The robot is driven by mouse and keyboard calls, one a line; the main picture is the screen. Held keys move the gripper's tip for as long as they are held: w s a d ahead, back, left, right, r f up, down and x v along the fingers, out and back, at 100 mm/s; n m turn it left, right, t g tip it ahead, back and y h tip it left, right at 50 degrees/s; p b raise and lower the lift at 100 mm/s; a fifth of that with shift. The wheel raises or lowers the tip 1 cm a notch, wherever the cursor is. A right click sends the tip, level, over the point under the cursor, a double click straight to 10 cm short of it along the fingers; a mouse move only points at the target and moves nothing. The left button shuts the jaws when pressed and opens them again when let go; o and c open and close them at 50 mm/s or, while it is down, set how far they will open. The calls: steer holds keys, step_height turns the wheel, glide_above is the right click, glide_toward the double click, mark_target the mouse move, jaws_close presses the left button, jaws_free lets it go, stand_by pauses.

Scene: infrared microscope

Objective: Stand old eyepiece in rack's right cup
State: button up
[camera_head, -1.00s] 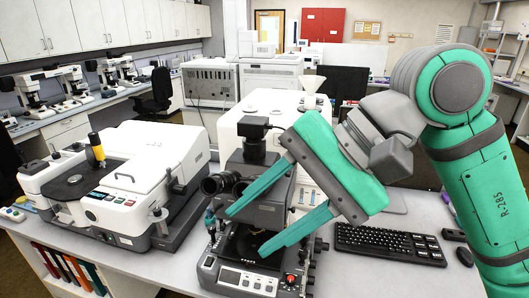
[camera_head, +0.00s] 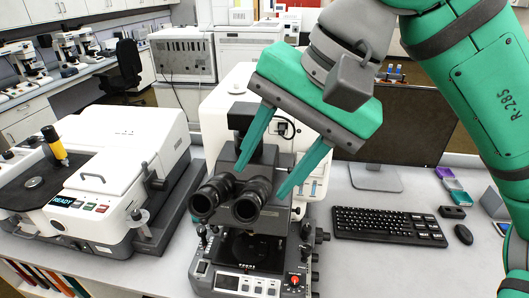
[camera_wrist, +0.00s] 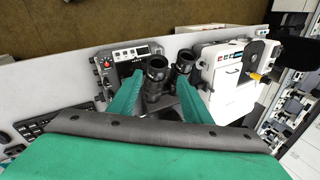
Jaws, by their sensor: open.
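The black microscope (camera_head: 243,230) stands at the front middle with two dark eyepieces, the left one (camera_head: 211,196) and the right one (camera_head: 251,201). I cannot tell by looks which is old. My gripper (camera_head: 260,182) is open and empty, its green fingers pointing down toward the right eyepiece, one tip to each side in the picture. In the wrist view the eyepiece (camera_wrist: 155,72) lies between the fingers of my gripper (camera_wrist: 158,84), and I cannot tell if they touch it. A small dark block (camera_head: 452,212), perhaps the rack, sits by the mouse; its cups are too small to make out.
A white instrument (camera_head: 110,180) stands left of the microscope. A keyboard (camera_head: 388,226), mouse (camera_head: 463,235), monitor (camera_head: 385,125) and small coloured trays (camera_head: 450,184) are to the right. Bare bench shows between keyboard and monitor.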

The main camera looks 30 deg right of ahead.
mark_target(252, 202)
steer(key=x, duration=0.8)
steer(key=shift+s+d+f, duration=0.1)
steer(key=shift+s+f, duration=0.2)
steer(key=shift+x, duration=0.8)
steer(key=shift+w, duration=0.1)
steer(key=c, duration=0.9)
steer(key=o, duration=0.4)
steer(key=shift+c, duration=0.5)
steer(key=shift+r, duration=0.1)
steer(key=shift+s+a+r, duration=0.35)
steer(key=shift+s+a, duration=0.05)
steer(key=shift+s, duration=0.25)
steer(key=shift+s+a+r, duration=0.35)
steer(key=shift+s+a, duration=0.1)
steer(key=shift+s, duration=0.2)
steer(key=shift+s+a+r, duration=0.35)
steer(key=shift+s+a, duration=0.05)
steer(key=shift+s, duration=0.25)
steer(key=shift+w, duration=0.1)
